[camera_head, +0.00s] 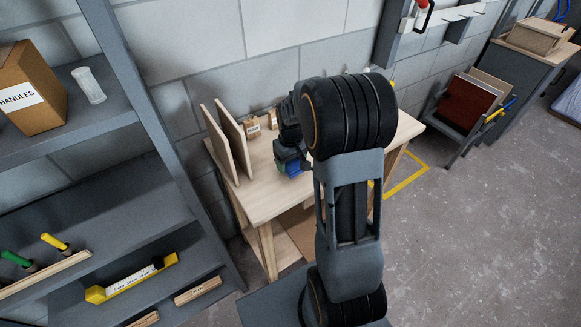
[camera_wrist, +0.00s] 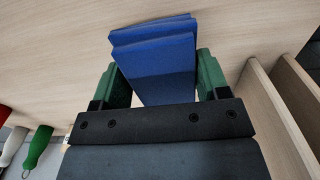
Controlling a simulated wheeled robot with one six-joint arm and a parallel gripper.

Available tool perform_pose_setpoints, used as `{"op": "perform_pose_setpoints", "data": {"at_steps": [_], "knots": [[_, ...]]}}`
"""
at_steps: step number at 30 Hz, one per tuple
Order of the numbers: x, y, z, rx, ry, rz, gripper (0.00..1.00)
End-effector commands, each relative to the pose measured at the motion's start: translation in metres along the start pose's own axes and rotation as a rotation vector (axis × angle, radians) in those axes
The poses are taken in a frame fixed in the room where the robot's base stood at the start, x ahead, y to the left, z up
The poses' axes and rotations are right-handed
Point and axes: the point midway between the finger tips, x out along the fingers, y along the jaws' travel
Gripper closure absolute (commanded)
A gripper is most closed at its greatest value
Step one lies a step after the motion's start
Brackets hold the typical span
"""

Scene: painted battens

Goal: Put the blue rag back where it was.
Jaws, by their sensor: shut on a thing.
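The blue rag (camera_wrist: 155,62) is a folded stack of cloth between the green fingertips of my gripper (camera_wrist: 158,84) in the wrist view. My gripper is shut on it. In the camera_head view my gripper (camera_head: 287,158) and a small part of the blue rag (camera_head: 293,168) show over the pale wooden workbench (camera_head: 262,201). My own arm hides much of that spot and the right part of the bench top. In the wrist view the bench top (camera_wrist: 60,60) lies behind the rag; I cannot tell whether the rag touches it.
Two upright boards (camera_head: 226,143) stand at the bench's left end. Small labelled boxes (camera_head: 252,126) stand near the wall. A grey shelf unit (camera_head: 130,190) with a HANDLES box (camera_head: 28,88) is at left. A rack with a dark red panel (camera_head: 466,105) is at right. Bare bench lies before the boards.

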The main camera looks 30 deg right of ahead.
Motion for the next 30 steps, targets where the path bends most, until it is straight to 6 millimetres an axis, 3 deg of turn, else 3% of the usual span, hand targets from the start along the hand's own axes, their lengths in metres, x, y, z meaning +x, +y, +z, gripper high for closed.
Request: {"op": "perform_pose_setpoints", "data": {"at_steps": [10,22,23,30], "knots": [[0.035,0.0,-0.004,-0.001,-0.002,-0.001,0.54],[0.04,0.0,-0.004,-0.001,-0.001,0.0,0.54],[0.04,0.0,-0.004,-0.001,-0.001,0.0,0.31],[0.039,0.0,-0.004,-0.001,-0.001,0.0,0.08]]}}
